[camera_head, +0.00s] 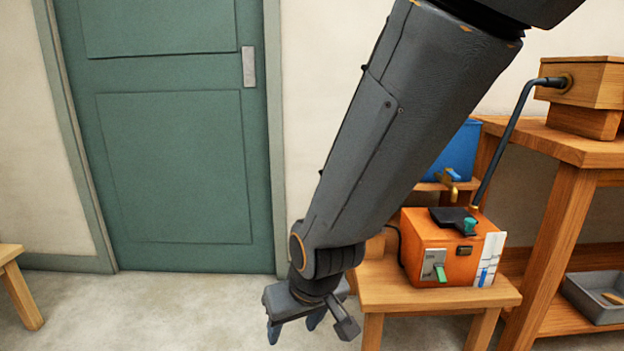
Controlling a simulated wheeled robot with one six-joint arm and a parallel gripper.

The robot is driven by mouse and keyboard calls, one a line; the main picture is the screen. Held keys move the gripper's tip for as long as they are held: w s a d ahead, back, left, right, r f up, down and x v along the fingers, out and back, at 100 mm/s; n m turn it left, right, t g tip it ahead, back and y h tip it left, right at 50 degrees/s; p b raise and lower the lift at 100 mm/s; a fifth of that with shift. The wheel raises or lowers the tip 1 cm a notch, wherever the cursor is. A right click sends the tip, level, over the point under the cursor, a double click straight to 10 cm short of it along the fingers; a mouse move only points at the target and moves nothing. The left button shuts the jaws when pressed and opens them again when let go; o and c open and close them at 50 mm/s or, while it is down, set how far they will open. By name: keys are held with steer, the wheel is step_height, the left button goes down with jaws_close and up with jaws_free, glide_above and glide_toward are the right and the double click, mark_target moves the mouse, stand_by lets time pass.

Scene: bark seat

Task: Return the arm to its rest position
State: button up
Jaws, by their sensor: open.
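My arm reaches down across the picture from the upper right. My gripper (296,328) hangs at its lower end, pointing down at the lower middle of the view. Its fingers are apart, and I see nothing held between them. It is left of the small wooden stool (440,294), in front of the pale floor. My forearm covers part of the wall and the area behind the stool.
An orange box (461,262) with a green switch and a black top piece stands on the stool. A blue container (458,152) is behind it. A wooden bench (566,145) with a wooden block and bent rod stands right. A grey tray (597,294) is below. Floor before the green door (172,166) is clear.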

steer(key=s+d+r+n+g+h, duration=0.1)
steer(key=s+r+g, duration=0.1)
steer(key=s, duration=0.5)
steer(key=s+d+r+n+g+h, duration=0.1)
steer(key=s+r+g, duration=0.1)
steer(key=s, duration=0.5)
steer(key=d+r+m+p, duration=0.3)
steer(key=d+r+p, duration=0.7)
steer(key=r+p, duration=0.3)
steer(key=d+r+m+p, duration=0.4)
steer(key=d+r+p, duration=0.6)
steer(key=r+p, duration=0.3)
steer(key=p, duration=0.3)
steer(key=shift+s+d, duration=0.15)
steer(key=shift+d, duration=0.15)
